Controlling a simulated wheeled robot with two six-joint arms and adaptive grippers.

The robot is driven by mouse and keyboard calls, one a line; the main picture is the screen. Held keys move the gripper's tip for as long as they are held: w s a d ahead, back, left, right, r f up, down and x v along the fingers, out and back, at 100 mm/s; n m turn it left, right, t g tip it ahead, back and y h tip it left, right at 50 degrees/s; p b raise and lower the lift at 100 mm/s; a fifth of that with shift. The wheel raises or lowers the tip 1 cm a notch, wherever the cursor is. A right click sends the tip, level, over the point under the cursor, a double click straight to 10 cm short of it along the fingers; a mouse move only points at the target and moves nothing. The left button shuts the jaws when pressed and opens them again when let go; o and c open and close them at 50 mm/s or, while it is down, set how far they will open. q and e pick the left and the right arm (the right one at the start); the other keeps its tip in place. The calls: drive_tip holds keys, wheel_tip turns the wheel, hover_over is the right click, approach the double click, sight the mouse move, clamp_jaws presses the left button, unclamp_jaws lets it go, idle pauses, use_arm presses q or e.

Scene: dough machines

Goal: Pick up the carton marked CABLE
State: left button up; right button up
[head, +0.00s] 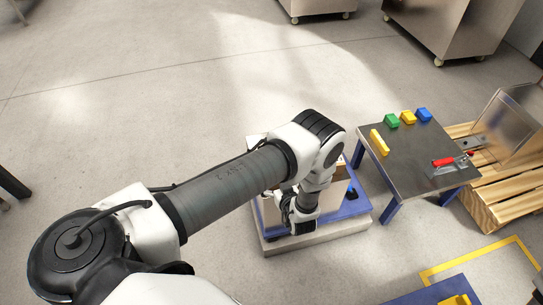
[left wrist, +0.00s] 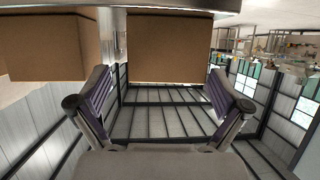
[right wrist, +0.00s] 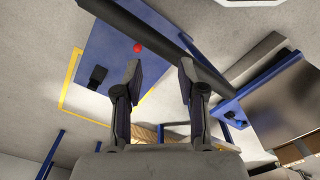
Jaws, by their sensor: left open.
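My left gripper (head: 303,215) is low beside a carton (head: 335,195) on a blue and grey platform; the arm hides much of that carton. In the left wrist view, the left gripper (left wrist: 158,80) is open and empty. A plain brown carton (left wrist: 170,48) lies ahead of its fingers, with a gap visible below its edge. A second brown carton (left wrist: 50,47) is to the left. No CABLE marking is readable on either. My right gripper (right wrist: 160,68) shows only in its own wrist view, fingers apart, with nothing between them.
A dark-topped table (head: 415,160) with coloured blocks and a red-handled clamp stands right of the platform (head: 320,240). A wooden pallet (head: 490,205) is beyond it. Steel cabinets stand at the back. A blue panel (right wrist: 130,60) with a red knob shows in the right wrist view.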

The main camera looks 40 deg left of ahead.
use_arm(q)
drive_tip(key=x, duration=0.3)
drive_tip(key=shift+s+a+f, duration=0.15)
drive_tip(key=shift+a+f, duration=0.05)
drive_tip(key=shift+a, duration=0.05)
drive_tip(key=shift+r, duration=0.1)
drive_tip(key=c, duration=1.2)
drive_tip(key=shift+c, duration=0.2)
